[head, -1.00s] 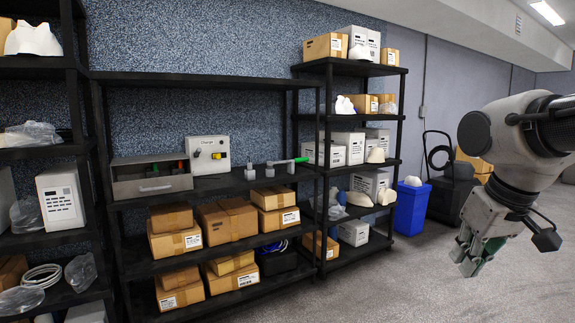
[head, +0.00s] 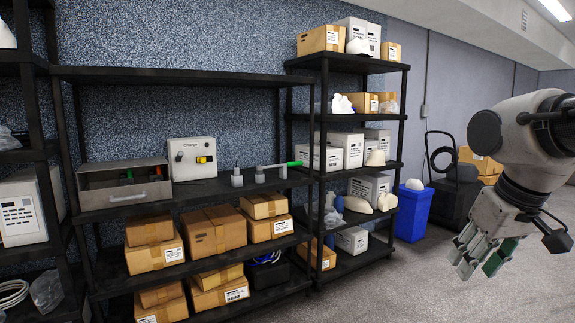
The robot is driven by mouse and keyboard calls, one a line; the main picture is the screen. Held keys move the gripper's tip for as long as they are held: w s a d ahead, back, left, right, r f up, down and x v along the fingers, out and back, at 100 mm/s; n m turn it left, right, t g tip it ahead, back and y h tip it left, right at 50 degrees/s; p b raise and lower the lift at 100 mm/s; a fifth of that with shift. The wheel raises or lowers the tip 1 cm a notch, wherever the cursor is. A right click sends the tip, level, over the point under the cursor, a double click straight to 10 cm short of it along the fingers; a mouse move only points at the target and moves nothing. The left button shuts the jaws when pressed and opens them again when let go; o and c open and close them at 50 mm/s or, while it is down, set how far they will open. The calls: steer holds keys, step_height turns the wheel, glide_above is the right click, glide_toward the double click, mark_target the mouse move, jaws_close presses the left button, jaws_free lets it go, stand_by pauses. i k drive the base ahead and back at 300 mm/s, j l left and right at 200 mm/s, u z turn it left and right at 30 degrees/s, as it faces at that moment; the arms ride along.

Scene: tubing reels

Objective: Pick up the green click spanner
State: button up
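A spanner with a grey shaft and a bright green handle (head: 295,163) lies level across small grey upright holders (head: 259,174) on the middle shelf, at the right end of the wide black rack. Its green end points right, close to the rack's post. My gripper (head: 480,258) hangs at the right of the head view, well apart from the spanner and pointing down. Its fingers look spread, with nothing between them.
A grey metal drawer box (head: 125,187) with green and red handles inside and a white control box (head: 192,158) share that shelf. Cartons (head: 215,230) fill the shelves below. A blue bin (head: 412,213) stands right of the narrow rack. Grey floor (head: 400,290) in front is clear.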

mark_target(260, 169)
steer(key=i+z, duration=0.2)
steer(key=i, duration=0.5)
steer(key=i+z, duration=0.2)
steer(key=i, duration=0.45)
steer(key=i+j+z, duration=0.2)
steer(key=i, duration=0.5)
steer(key=i+j+z, duration=0.1)
steer(key=j, duration=0.4)
steer(key=i+j, duration=0.2)
steer(key=j, duration=0.3)
steer(key=i+j+z, duration=0.15)
steer(key=j, duration=0.35)
steer(key=i+j+z, duration=0.1)
steer(key=j, duration=0.4)
steer(key=i+j, duration=0.1)
steer(key=j, duration=0.4)
steer(key=z, duration=0.05)
